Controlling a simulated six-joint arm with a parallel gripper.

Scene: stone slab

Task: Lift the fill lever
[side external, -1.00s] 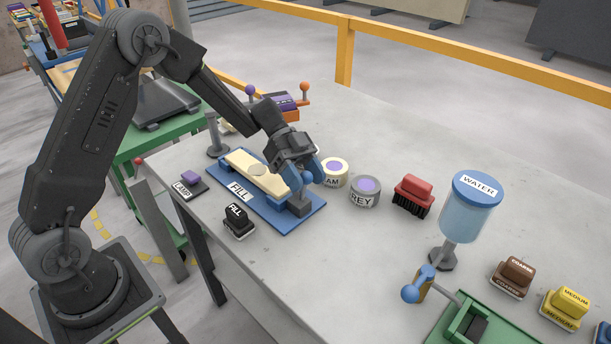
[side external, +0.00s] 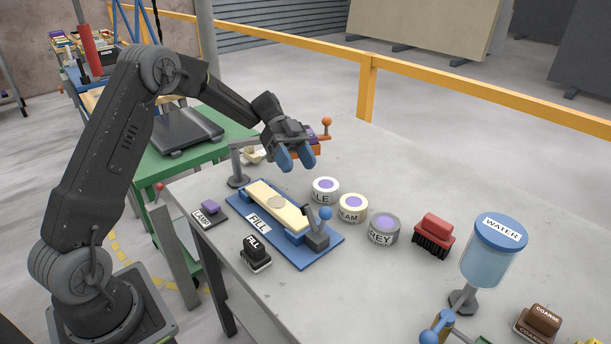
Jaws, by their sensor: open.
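The fill lever (side external: 322,224) is a short dark grey arm with a blue ball knob (side external: 325,213) on top. It stands raised at the right end of a blue base plate (side external: 318,252) labelled FILL. A cream slab (side external: 262,196) with a round grey-beige patch (side external: 276,202) lies along the plate. My gripper (side external: 297,160) is open, with blue fingertips, and hangs in the air above and behind the plate. It is clear of the lever and holds nothing.
Three round tins with purple tops, one of them the grey tin (side external: 384,230), stand right of the plate. A red brush (side external: 434,236) and the water tank (side external: 494,250) stand further right.

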